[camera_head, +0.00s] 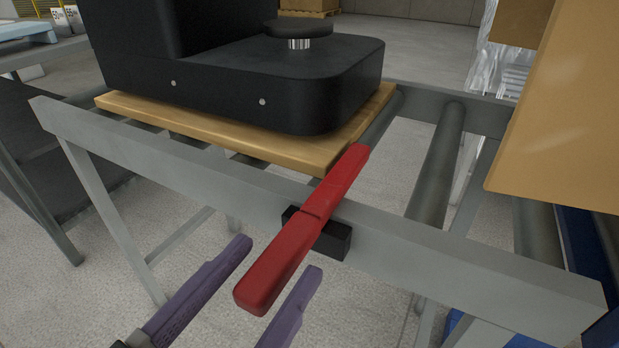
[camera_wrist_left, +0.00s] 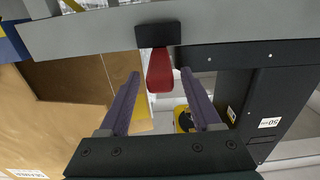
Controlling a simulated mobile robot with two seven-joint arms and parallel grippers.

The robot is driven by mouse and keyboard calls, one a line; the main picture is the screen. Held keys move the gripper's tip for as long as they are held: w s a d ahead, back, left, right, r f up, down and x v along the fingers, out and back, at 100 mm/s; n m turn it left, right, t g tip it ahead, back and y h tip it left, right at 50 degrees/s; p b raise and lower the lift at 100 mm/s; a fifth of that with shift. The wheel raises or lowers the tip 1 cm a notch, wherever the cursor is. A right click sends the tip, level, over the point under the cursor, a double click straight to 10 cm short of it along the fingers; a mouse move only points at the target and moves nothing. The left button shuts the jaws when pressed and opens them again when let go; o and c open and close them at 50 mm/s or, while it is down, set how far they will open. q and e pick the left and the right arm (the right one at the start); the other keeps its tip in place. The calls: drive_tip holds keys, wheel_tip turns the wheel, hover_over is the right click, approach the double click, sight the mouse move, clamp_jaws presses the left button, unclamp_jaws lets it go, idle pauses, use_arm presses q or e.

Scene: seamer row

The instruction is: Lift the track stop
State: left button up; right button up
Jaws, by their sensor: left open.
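The track stop is a long red bar (camera_head: 268,276) that lies across the near rail of the roller track, over a black bracket (camera_head: 335,240) on that rail. Its far end is at the corner of a wooden board (camera_head: 215,128). Its near end sticks out past the rail. My left gripper (camera_head: 280,258), with purple fingers, is open, one finger on each side of the near end in the picture. In the left wrist view the red end (camera_wrist_left: 159,74) shows between the fingertips, with gaps to both fingers; I see no grip. My right gripper is not in view.
A black machine (camera_head: 250,85) stands on the wooden board on the track. The grey rail (camera_head: 440,265) runs on to the right, with bare rollers (camera_head: 437,165) behind it. A large cardboard-coloured box (camera_head: 565,110) fills the upper right. Open floor lies below the rail.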

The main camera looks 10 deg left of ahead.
use_arm(q)
drive_tip(key=shift+x, duration=0.95)
drive_tip(key=shift+a, duration=0.1)
clamp_jaws()
idle(0.6)
